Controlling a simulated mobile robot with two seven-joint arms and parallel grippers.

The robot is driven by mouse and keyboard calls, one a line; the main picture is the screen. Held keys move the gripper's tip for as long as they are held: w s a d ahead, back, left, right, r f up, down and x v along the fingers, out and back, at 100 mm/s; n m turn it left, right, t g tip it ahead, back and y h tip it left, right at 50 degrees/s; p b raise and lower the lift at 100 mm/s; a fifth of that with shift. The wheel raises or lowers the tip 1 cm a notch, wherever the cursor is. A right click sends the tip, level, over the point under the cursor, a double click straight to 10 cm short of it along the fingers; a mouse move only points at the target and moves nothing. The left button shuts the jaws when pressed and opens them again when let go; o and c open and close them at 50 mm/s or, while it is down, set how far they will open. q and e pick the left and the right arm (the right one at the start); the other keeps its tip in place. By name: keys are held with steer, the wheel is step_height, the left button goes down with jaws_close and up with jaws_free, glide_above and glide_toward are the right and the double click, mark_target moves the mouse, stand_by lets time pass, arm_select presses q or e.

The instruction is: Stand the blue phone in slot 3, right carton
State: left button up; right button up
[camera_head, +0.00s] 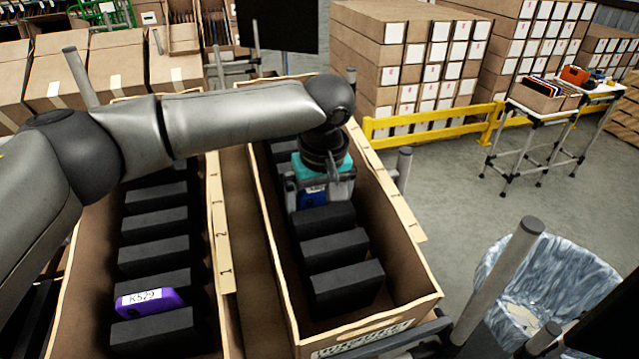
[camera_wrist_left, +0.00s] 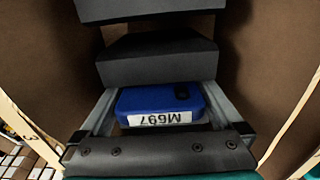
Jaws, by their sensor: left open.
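The blue phone (camera_head: 311,199), labelled M697, stands among black foam dividers in the right carton (camera_head: 412,266). It also shows in the wrist view (camera_wrist_left: 155,103), with its label upside down. My left gripper (camera_head: 320,196) points down into this carton, its fingers on either side of the phone. In the wrist view the open fingers (camera_wrist_left: 160,112) flank the phone's two ends, with a small gap visible at the right. Gripper and arm hide part of the slots behind the phone, so I cannot tell the slot number. My right gripper is not in view.
The left carton (camera_head: 228,305) holds a purple phone (camera_head: 151,299) labelled K529 between black dividers. Several dividers (camera_head: 346,287) stand in front of the blue phone. Grey posts rise beside the cartons. A bin with a plastic liner (camera_head: 560,275) stands at the right.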

arm_select(q)
step_height(320, 180, up, 15)
steer(key=s, duration=0.2)
steer(key=shift+s+d+f+b, duration=0.2)
steer(key=shift+d+b, duration=0.2)
step_height(320, 180, up, 7)
steer(key=s+p, duration=0.1)
steer(key=p, duration=0.6)
steer(key=shift+d+p, duration=0.15)
steer(key=shift+p, duration=0.15)
steer(key=shift+s+f, duration=0.1)
